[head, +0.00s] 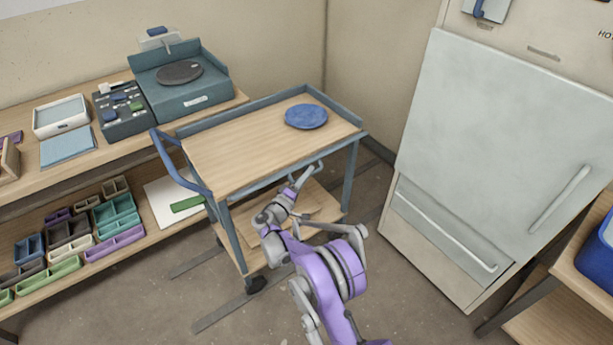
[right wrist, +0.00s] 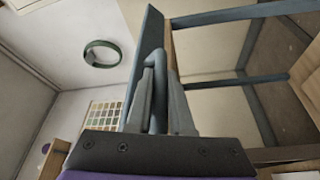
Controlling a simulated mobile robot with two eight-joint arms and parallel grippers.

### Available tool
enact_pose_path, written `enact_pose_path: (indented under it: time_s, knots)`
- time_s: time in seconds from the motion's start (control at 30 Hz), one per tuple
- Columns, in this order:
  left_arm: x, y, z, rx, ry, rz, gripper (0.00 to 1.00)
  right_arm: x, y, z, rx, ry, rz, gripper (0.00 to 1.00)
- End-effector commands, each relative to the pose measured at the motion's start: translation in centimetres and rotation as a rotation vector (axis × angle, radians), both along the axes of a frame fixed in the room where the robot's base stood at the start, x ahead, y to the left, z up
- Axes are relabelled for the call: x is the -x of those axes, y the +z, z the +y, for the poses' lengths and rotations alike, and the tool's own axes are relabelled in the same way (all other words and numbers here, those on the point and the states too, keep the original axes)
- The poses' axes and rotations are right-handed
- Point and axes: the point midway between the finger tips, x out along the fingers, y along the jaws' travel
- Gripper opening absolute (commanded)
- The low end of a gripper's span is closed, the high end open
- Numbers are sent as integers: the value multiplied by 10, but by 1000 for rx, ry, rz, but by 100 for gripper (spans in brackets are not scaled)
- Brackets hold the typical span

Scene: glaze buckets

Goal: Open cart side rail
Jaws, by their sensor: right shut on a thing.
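The cart (head: 250,142) has a wooden top, blue-grey legs and a blue push handle (head: 170,160) at its left end. Along the near edge, no rail stands above the top. My right gripper (head: 303,178) is at this near side, shut on the rail's small handle (head: 319,168). In the right wrist view, the handle (right wrist: 158,95) lies between the fingers of the right gripper (right wrist: 162,85), beside a blue-grey rail board (right wrist: 146,55). The rail's exact tilt is hard to tell. My left gripper is not in view.
A blue round plate (head: 306,116) lies on the cart top near its right end. A shelf bench (head: 40,181) with trays and boxes stands left. A large pale cabinet (head: 500,150) stands right, with floor between it and the cart.

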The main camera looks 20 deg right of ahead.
Motion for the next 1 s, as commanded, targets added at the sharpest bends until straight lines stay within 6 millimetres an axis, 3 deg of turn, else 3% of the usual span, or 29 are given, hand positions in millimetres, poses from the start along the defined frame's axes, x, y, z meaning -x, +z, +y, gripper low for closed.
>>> enact_pose_path:
  time_s: [0.5, 1.0]
  knots:
    - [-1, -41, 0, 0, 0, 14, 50, -3, -23, 2, -153, 2, -418, 0]
    - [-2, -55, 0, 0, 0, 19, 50, -6, -27, 3, -214, 2, -590, 0]
